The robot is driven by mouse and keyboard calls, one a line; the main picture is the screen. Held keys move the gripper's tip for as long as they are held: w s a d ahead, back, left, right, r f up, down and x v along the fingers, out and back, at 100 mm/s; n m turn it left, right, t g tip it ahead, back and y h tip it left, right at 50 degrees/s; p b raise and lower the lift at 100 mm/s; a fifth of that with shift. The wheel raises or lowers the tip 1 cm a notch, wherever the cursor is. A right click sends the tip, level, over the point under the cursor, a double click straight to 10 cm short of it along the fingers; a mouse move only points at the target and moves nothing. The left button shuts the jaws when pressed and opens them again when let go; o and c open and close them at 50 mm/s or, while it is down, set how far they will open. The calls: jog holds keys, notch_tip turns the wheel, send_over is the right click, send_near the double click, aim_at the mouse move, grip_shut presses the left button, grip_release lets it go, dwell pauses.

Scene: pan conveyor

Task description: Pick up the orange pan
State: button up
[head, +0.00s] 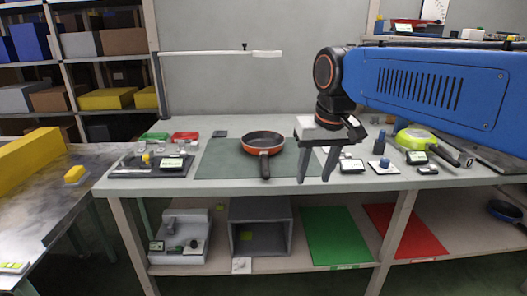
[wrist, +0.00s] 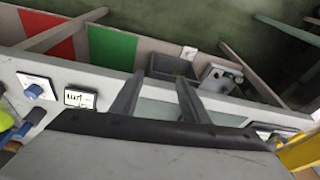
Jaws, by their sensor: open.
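The orange pan (head: 263,139) sits upright on the dark green mat (head: 219,160) on the workbench in the head view. Its dark handle (head: 264,164) points toward the bench's front edge. My gripper (head: 316,179) is open and empty, to the right of the pan near the front edge, fingers pointing down. In the wrist view my gripper (wrist: 154,90) also shows open, with its fingers over the bench's front edge and nothing between them. The pan cannot be made out in the wrist view.
A dark tray (head: 130,166) with small items is on the left. Green (head: 335,236) and red (head: 405,231) panels and a grey box (head: 261,209) are on the shelf below.

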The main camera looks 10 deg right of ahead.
jog(key=w+a+r+g, duration=0.1)
jog(key=w+a+r, duration=0.2)
jog(key=w+r, duration=0.5)
jog(key=m+g, duration=0.1)
jog(key=g, duration=0.1)
send_near(265, 159)
notch_tip(265, 159, down, 9)
jog(key=shift+s+a+f, duration=0.1)
jog(key=shift+s+a, duration=0.05)
jog(key=shift+s, duration=0.05)
dwell(0.4)
jog(key=shift+c, duration=0.7)
grip_shut()
